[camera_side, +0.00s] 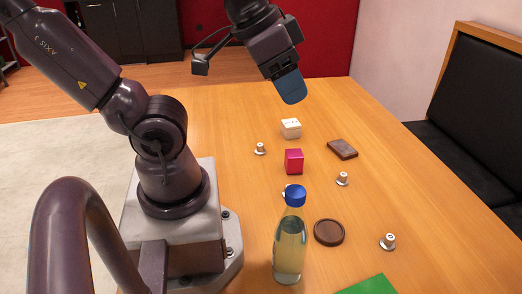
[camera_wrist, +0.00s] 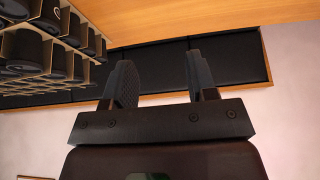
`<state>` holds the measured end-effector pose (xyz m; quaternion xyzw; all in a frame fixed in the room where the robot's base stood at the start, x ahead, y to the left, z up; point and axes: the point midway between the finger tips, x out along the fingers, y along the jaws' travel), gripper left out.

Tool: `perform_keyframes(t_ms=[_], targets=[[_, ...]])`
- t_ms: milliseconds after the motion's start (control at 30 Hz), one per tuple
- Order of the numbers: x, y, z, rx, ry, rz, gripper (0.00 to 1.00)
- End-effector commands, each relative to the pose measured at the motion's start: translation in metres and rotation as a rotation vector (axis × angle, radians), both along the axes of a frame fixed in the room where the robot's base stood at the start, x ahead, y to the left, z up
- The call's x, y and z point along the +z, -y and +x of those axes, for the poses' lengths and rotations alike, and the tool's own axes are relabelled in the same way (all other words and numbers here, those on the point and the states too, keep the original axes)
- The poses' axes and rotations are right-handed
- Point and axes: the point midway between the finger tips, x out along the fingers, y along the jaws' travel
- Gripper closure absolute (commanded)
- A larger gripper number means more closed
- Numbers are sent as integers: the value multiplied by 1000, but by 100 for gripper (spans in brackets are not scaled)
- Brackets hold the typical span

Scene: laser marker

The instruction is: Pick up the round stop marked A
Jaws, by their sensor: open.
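Small round silver-and-white stops stand on the wooden table in the side view: one at the back left (camera_side: 260,149), one right of the middle (camera_side: 343,179), one at the front right (camera_side: 388,242). Another small pale piece (camera_side: 287,190) is mostly hidden behind the bottle. Their letters are too small to read, so I cannot tell which is A. My gripper (camera_side: 291,88) is high above the far part of the table, apart from all of them. In the wrist view its two fingers (camera_wrist: 160,75) are spread with nothing between them. No stop shows in that view.
A clear bottle with a blue cap (camera_side: 291,245) stands tall at the front. Nearby are a magenta cube (camera_side: 294,161), a white block (camera_side: 291,128), a brown slab (camera_side: 342,149), a brown disc (camera_side: 329,232) and a green sheet (camera_side: 370,286). The table's right side is mostly clear.

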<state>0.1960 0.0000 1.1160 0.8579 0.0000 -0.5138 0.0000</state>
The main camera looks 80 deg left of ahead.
Motion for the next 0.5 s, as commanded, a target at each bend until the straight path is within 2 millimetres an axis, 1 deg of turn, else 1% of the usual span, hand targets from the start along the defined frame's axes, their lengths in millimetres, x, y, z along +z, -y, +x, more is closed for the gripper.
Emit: perform_keyframes(t_ms=[200, 267, 367, 467, 500], targets=[[0, 0, 0, 0, -2, 0, 48], [-3, 0, 1, 0, -17, 0, 48], [-18, -1, 5, 3, -89, -1, 48], [-43, -5, 9, 6, -216, 8, 48], [-56, -9, 10, 3, -278, 29, 48]])
